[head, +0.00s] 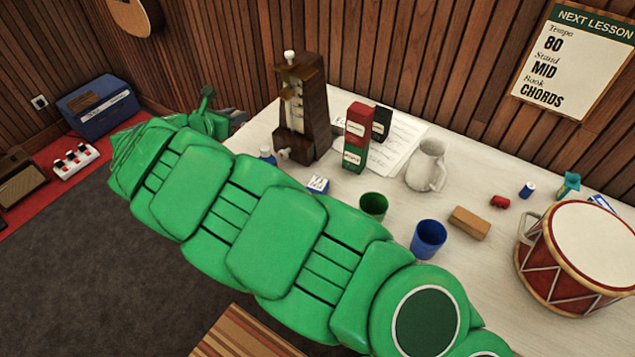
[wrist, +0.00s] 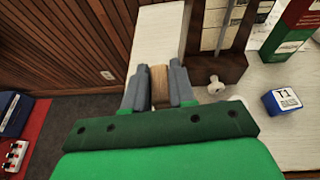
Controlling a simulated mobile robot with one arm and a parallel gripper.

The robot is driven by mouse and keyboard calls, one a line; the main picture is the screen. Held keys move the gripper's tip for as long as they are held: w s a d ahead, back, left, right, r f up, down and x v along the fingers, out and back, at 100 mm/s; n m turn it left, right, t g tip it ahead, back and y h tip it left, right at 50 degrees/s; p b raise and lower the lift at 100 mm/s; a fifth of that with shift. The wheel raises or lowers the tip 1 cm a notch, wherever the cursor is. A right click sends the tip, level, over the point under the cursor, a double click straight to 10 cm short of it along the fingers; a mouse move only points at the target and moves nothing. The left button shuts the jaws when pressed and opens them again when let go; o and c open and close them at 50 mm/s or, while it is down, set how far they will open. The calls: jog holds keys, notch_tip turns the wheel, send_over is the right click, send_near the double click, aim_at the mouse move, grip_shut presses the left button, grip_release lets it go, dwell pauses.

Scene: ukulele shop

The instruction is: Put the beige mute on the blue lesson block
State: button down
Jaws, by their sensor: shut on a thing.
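My gripper (wrist: 160,84) is shut on a small beige piece, the beige mute (wrist: 161,88), which shows between the grey fingers in the wrist view. The held mute is above the left end of the white table, beside the dark wooden metronome. In the head view my gripper (head: 232,116) is partly hidden behind my green arm, and the mute cannot be made out.
The metronome (head: 304,108) stands close to the right of my gripper. Red and green boxes (head: 356,138), a white jug (head: 425,165), a green cup (head: 373,206), a blue cup (head: 428,238), a tan block (head: 469,223) and a red drum (head: 577,258) stand farther right.

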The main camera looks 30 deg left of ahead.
jog(key=m+h, duration=0.1)
send_over(318, 183)
jog(key=shift+f, duration=6.3)
jog(key=shift+f, duration=0.1)
jog(key=c, duration=0.9)
grip_release()
jog(key=shift+c, duration=0.2)
jog(key=shift+s+a, duration=0.1)
jog(key=shift+s, duration=0.1)
jog(key=shift+v, duration=3.6)
